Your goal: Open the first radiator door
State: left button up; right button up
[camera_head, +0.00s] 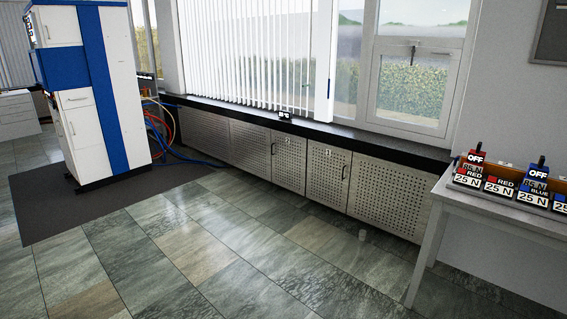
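The radiator cover is a low row of perforated light panels under the dark window sill (350,140). One door (325,180) carries a small label that seems to read 1; it has a dark vertical handle (344,172) near its right edge and looks shut. To its left is another door (288,165) with a label that seems to read 2 and a dark handle (273,149) near its left edge; it also looks shut. Neither of my grippers is in view.
A white and blue cabinet (85,90) stands on a dark mat (40,205) at the left, with hoses (160,130) behind it. A light table (450,205) with labelled blocks (470,170) stands at the right.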

aim_at(328, 168)
jog(key=i+u, duration=0.15)
jog(key=i, duration=2.7)
jog(key=i+z, duration=0.2)
jog(key=i, duration=0.3)
jog(key=i+j+z, duration=0.15)
jog(key=i, duration=0.3)
jog(key=i+j+z, duration=0.2)
jog(key=i, duration=0.3)
jog(key=i+j+z, duration=0.2)
jog(key=i, duration=0.25)
jog(key=j, duration=0.1)
